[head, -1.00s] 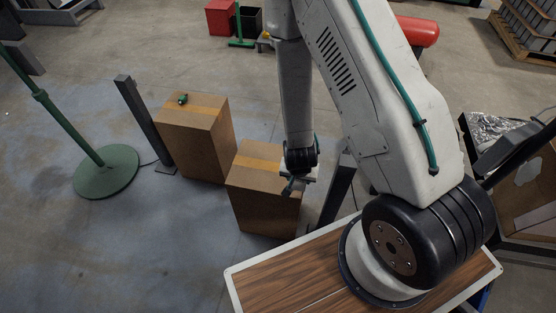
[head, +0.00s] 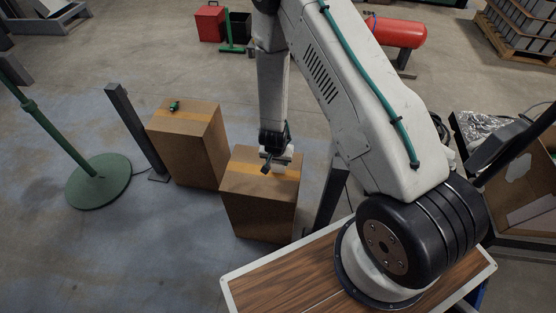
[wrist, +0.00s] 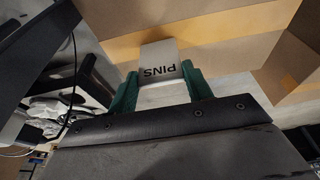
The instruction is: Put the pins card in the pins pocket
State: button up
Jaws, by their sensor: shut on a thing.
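The pins card (wrist: 159,60) is a pale card with dark PINS lettering, upside down in the wrist view. My gripper (wrist: 158,80) has green fingers, one on each side of the card, and is shut on it. In the head view my gripper (head: 274,163) hangs at the top of the nearer cardboard box, in front of its tape strip; whether it touches the box I cannot tell. The card is too small to read there. I cannot make out a pins pocket in either view.
The nearer cardboard box (head: 257,205) stands beside a second box (head: 188,145) with a small green item (head: 174,105) on top. A dark post (head: 135,130) and a green stand base (head: 98,181) are at left. Open floor lies in front of the boxes.

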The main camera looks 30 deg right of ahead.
jog(key=o, duration=1)
jog(key=shift+f, duration=0.1)
jog(key=shift+c, duration=0.2)
